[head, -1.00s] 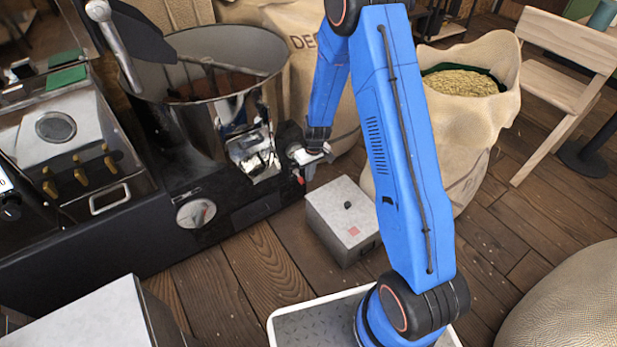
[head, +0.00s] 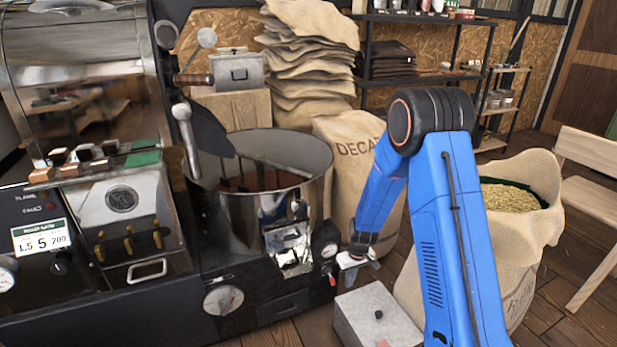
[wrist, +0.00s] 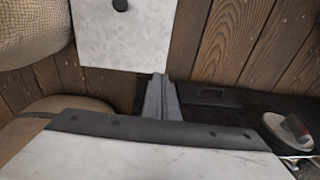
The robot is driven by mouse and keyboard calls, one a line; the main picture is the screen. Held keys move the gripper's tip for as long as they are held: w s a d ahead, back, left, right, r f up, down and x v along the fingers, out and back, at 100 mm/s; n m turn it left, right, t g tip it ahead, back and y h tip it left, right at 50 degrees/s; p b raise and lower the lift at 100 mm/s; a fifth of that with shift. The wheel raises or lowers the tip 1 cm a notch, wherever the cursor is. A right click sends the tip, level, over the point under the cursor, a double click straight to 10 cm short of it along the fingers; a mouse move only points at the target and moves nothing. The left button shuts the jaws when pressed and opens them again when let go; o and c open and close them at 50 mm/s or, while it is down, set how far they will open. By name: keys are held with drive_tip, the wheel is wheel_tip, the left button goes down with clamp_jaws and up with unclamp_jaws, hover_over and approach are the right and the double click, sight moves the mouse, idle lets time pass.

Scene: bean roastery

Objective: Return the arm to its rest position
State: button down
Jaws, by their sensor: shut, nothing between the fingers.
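My blue arm (head: 447,240) rises at the right of the head view and bends down at its elbow toward the roaster's front. My gripper (head: 352,268) hangs beside the roaster's front right corner, above the light grey box with a black knob (head: 378,318). In the wrist view my gripper (wrist: 162,80) shows as grey fingers that are closed together, with nothing between them. The grey box (wrist: 125,38) lies just beyond the fingertips there. Whether the gripper touches the roaster is hard to tell.
The roaster (head: 245,290) with its round steel cooling bin (head: 290,205) stands left of my gripper. A DECAF sack (head: 345,140) stands behind, and an open sack of beans (head: 540,235) and a wooden chair (head: 590,150) are at the right. Shelves (head: 425,75) line the back.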

drive_tip(key=s+d+r+t, duration=0.1)
drive_tip(key=s+r, duration=0.3)
drive_tip(key=r, duration=0.5)
drive_tip(key=s+d+r+m, duration=0.1)
drive_tip(key=s+r, duration=0.2)
drive_tip(key=r, duration=0.6)
drive_tip(key=s+d+r+t, duration=0.1)
drive_tip(key=s+r, duration=0.3)
drive_tip(key=r, duration=0.4)
drive_tip(key=s+d+r+m, duration=0.1)
drive_tip(key=s+r, duration=0.3)
drive_tip(key=s, duration=0.4)
drive_tip(key=s+d+r+t, duration=0.1)
drive_tip(key=s+r, duration=0.4)
drive_tip(key=s, duration=0.4)
drive_tip(key=s+d+r+m+t+h, duration=0.1)
drive_tip(key=s+r, duration=0.3)
drive_tip(key=s, duration=0.5)
drive_tip(key=shift+d+r+m, duration=0.3)
drive_tip(key=shift+d+r, duration=0.05)
drive_tip(key=shift+r, duration=0.05)
drive_tip(key=shift+s, duration=0.1)
